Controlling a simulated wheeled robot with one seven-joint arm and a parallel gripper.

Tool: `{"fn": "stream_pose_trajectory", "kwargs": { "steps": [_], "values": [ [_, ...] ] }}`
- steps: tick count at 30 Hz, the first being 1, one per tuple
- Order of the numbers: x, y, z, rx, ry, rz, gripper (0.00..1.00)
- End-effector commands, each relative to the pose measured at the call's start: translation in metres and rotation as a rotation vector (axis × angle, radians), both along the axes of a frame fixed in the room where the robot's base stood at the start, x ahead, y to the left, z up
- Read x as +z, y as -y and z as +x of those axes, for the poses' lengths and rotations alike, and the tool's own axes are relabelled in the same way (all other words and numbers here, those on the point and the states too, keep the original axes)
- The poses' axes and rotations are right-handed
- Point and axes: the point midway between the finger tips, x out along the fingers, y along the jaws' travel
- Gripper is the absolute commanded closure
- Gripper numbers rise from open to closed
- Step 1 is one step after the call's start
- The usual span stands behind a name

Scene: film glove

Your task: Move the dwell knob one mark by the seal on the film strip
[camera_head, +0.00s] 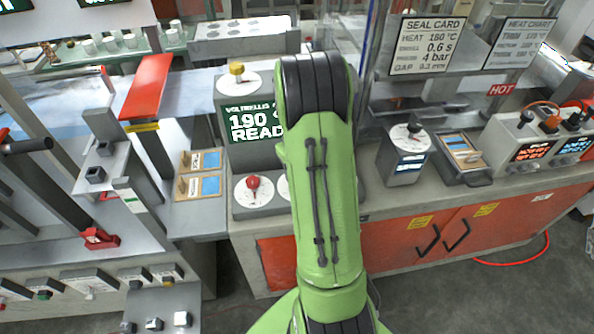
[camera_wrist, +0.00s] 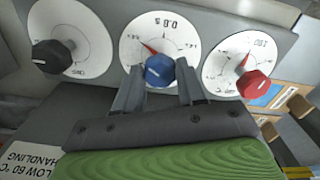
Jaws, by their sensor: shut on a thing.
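In the wrist view, the blue dwell knob (camera_wrist: 160,71) sits on the middle white dial (camera_wrist: 148,22), which reads about 0.8 s, though the digit is small. My gripper (camera_wrist: 159,76) is shut on this knob, a finger on each side. A red pointer on the dial leans up and left. In the head view my arm hides this knob and my gripper. Two wooden boards with blue film strips lie left of the control box, the upper one (camera_head: 212,160) and the lower one (camera_head: 211,186). I cannot tell the state of any seal on them.
A black knob (camera_wrist: 52,56) and a red knob (camera_wrist: 253,84) flank the dwell knob closely. The red one also shows in the head view (camera_head: 253,182). A display (camera_head: 250,124) reads 190 READY. The seal card (camera_head: 430,46) lists heat 160 °C, 0.6 s, 4 bar.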

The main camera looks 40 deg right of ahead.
Motion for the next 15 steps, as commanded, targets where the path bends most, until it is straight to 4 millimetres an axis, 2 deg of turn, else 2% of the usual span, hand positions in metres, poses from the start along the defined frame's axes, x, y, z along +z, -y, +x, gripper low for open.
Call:
{"fn": "stream_pose_trajectory", "kwargs": {
  "steps": [15],
  "values": [
    [0.0015,0.0006,0.0013,0.031,0.005,-0.003,0.91]
  ]
}}
